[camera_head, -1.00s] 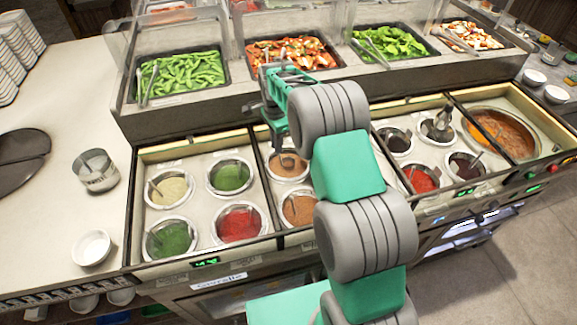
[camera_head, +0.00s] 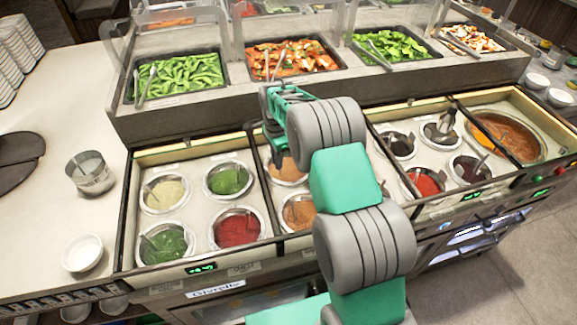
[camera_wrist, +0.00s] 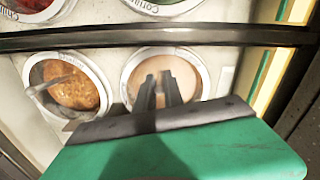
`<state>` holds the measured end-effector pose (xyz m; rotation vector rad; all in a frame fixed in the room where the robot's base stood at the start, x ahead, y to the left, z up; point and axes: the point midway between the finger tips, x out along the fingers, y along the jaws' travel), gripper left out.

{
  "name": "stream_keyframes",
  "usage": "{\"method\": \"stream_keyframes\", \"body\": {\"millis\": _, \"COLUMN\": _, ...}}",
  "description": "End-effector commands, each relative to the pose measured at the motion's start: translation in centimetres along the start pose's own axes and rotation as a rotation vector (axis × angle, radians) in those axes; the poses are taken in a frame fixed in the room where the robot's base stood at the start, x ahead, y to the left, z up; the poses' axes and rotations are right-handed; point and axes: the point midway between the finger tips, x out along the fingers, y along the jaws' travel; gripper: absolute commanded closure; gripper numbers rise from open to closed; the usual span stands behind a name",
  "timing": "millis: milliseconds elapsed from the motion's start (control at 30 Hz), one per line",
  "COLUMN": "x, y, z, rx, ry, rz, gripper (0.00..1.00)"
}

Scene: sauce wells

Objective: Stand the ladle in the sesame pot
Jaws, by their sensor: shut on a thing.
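A pot of smooth tan sauce (camera_head: 290,172), which looks like the sesame pot, sits in the back row of the wells, partly hidden by my gripper. It also shows in the wrist view (camera_wrist: 186,70). My gripper (camera_head: 276,160) points down over this pot. In the wrist view its two dark fingers (camera_wrist: 160,92) stand in front of the tan sauce with a narrow gap between them. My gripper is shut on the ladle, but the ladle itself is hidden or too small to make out. I cannot tell whether it touches the sauce.
A brown-orange sauce pot (camera_head: 299,211) with its own ladle is just in front. Green sauce (camera_head: 229,179) and red sauce (camera_head: 238,230) pots are to the left, across a dark divider. Food trays (camera_head: 292,60) stand behind. The left counter (camera_head: 50,215) has free room.

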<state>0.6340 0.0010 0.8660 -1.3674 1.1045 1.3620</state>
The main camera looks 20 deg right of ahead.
Motion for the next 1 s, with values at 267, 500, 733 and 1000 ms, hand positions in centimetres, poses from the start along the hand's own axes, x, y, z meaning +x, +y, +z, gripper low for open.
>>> {"method": "stream_keyframes", "body": {"millis": 267, "x": 0.27, "y": 0.0, "z": 0.0, "rx": 0.0, "ry": 0.0, "rz": 0.0, "gripper": 1.0}}
{"method": "stream_keyframes", "body": {"millis": 500, "x": 0.28, "y": 0.02, "z": 0.0, "rx": 0.0, "ry": 0.0, "rz": 0.0, "gripper": 0.73}}
{"method": "stream_keyframes", "body": {"millis": 733, "x": 0.26, "y": 0.01, "z": 0.0, "rx": 0.0, "ry": 0.0, "rz": 0.0, "gripper": 0.62}}
{"method": "stream_keyframes", "body": {"millis": 1000, "x": 0.27, "y": 0.02, "z": 0.0, "rx": 0.0, "ry": 0.0, "rz": 0.0, "gripper": 0.46}}
